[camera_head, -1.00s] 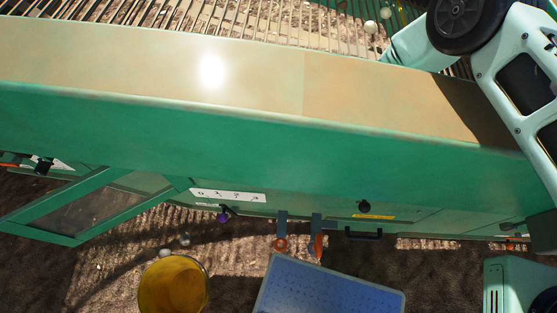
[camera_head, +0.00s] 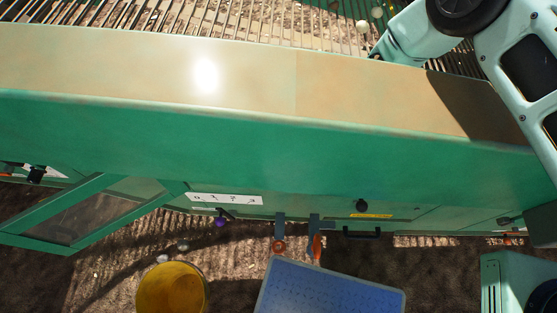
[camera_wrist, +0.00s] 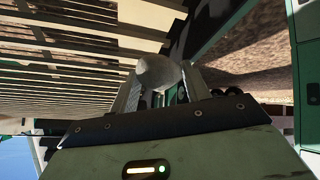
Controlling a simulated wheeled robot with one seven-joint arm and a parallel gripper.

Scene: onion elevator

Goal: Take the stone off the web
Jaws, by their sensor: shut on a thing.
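A pale grey, rounded stone (camera_wrist: 158,71) sits between the two fingers of my gripper (camera_wrist: 160,84) in the wrist view. The gripper is shut on it. The web (camera_head: 220,20) is a belt of parallel rods along the top of the head view; its pale rods also fill the left of the wrist view (camera_wrist: 70,60). In the head view my gripper is at the web's near edge at the upper right, with its fingertips and the held stone not clearly visible. I cannot tell whether the stone still touches the rods.
Two pale round things (camera_head: 362,26) (camera_head: 377,12) lie by the web near my arm. A wide tan-topped green side panel (camera_head: 250,75) runs along the web. Below it on the soil are a yellow bucket (camera_head: 172,288) and a blue crate (camera_head: 330,290). A green frame (camera_head: 95,210) juts out left.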

